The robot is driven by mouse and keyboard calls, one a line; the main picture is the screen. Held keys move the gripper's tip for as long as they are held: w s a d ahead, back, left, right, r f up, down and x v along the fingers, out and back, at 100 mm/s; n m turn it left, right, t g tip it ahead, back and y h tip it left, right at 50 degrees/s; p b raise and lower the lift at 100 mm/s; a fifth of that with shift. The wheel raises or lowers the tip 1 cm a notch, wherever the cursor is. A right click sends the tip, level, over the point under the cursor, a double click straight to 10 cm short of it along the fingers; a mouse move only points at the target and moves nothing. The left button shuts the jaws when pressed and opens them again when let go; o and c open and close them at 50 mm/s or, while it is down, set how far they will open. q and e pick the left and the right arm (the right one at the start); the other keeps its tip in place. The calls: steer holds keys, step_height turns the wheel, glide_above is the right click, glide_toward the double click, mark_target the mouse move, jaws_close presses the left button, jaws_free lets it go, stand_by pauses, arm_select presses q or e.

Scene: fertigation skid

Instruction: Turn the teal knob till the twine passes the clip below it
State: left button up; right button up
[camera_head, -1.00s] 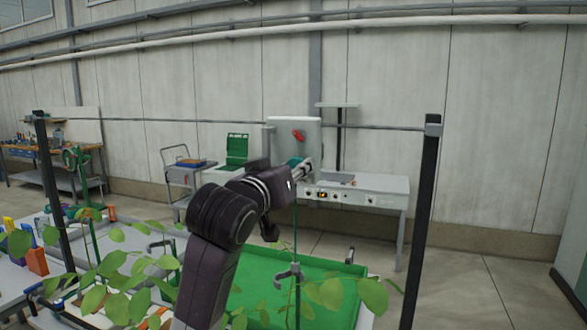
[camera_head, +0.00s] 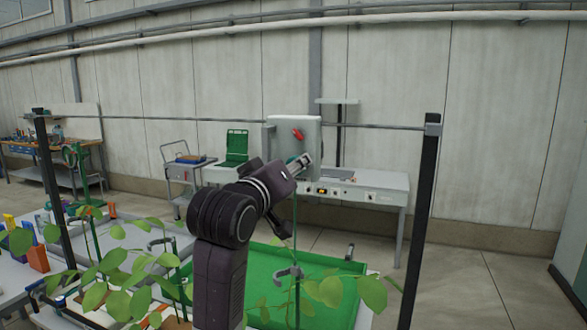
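My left arm rises from the bottom, left of centre, and reaches up and right. Its gripper (camera_head: 301,162) is at the lower part of the pale box, seen from behind and the side. I cannot tell whether its fingers are closed or touch anything. The thin green twine (camera_head: 295,222) hangs straight down below the gripper. A grey clip (camera_head: 290,272) is on the twine's line lower down, over the green tray. The twine's end cannot be made out. My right gripper is not in view.
The pale box (camera_head: 309,124) bears a red handle (camera_head: 298,135). A horizontal wire (camera_head: 380,127) runs between dark posts, the right one (camera_head: 423,200) close by. Leafy plants (camera_head: 120,270) stand low in front. The green tray (camera_head: 335,308) lies behind them. A bench (camera_head: 385,182) stands farther back.

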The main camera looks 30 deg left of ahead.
arm_select(q)
steer(key=o, duration=1.1)
steer(key=v, duration=0.7)
steer(key=shift+s, duration=0.25)
steer(key=shift+d+f, duration=0.1)
